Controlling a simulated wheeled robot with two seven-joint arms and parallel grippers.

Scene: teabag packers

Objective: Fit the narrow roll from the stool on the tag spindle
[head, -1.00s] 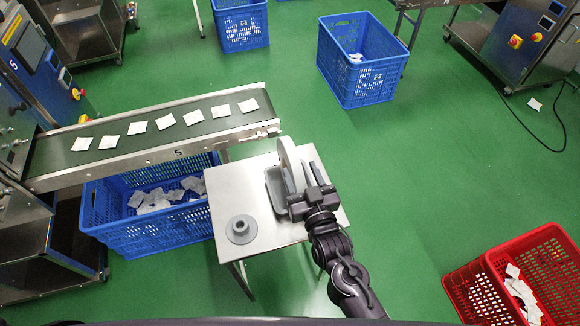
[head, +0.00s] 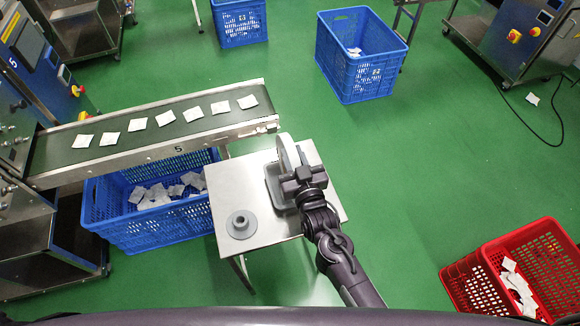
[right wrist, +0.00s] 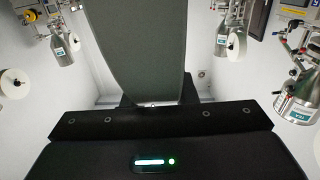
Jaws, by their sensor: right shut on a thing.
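My right gripper (head: 303,180) is shut on a narrow white roll (head: 287,152). The roll stands on edge in the jaws, over the right part of the steel stool (head: 225,190); I cannot tell whether it is clear of the stool. In the right wrist view the roll (right wrist: 140,45) fills the upper middle as a large grey-green shape. A grey tray (head: 275,192) on the stool is partly hidden by the gripper and roll. I cannot pick out the tag spindle for sure. My left gripper is out of view.
A grey flanged piece (head: 241,223) stands on the stool. A conveyor (head: 60,165) with several teabags runs behind it, above a blue crate (head: 150,235). A red crate (head: 460,272) is at lower right. Another white roll (right wrist: 15,83) shows in the wrist view. Green floor right of the stool is clear.

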